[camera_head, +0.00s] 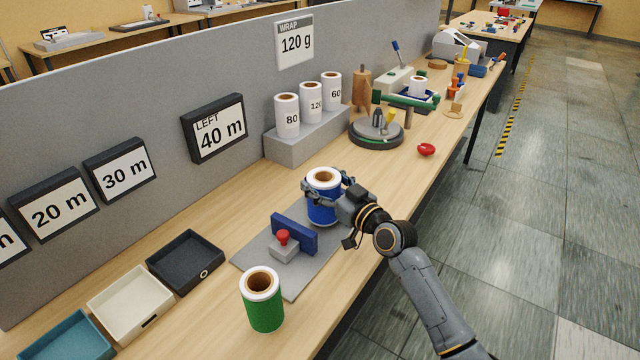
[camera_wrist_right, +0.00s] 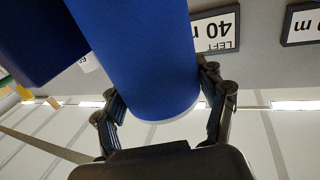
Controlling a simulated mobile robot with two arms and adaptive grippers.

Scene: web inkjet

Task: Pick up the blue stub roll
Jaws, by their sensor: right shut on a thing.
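The blue stub roll (camera_head: 322,204) has a white top rim and a brown core and stands upright at the far end of a grey plate (camera_head: 262,262) on the bench. My right gripper (camera_head: 324,190) is shut on it, with fingers around its upper side. In the right wrist view the blue roll (camera_wrist_right: 140,60) fills the middle, between the two fingers (camera_wrist_right: 165,110). Whether its base touches the plate is hard to tell. My left gripper is not in view.
A blue block (camera_head: 294,233) and a red-knobbed grey piece (camera_head: 284,246) sit on the plate beside the roll. A green roll (camera_head: 264,312) stands nearer. Trays (camera_head: 130,302) lie left. A grey step (camera_head: 306,138) with white rolls and a round turntable (camera_head: 376,134) stand behind.

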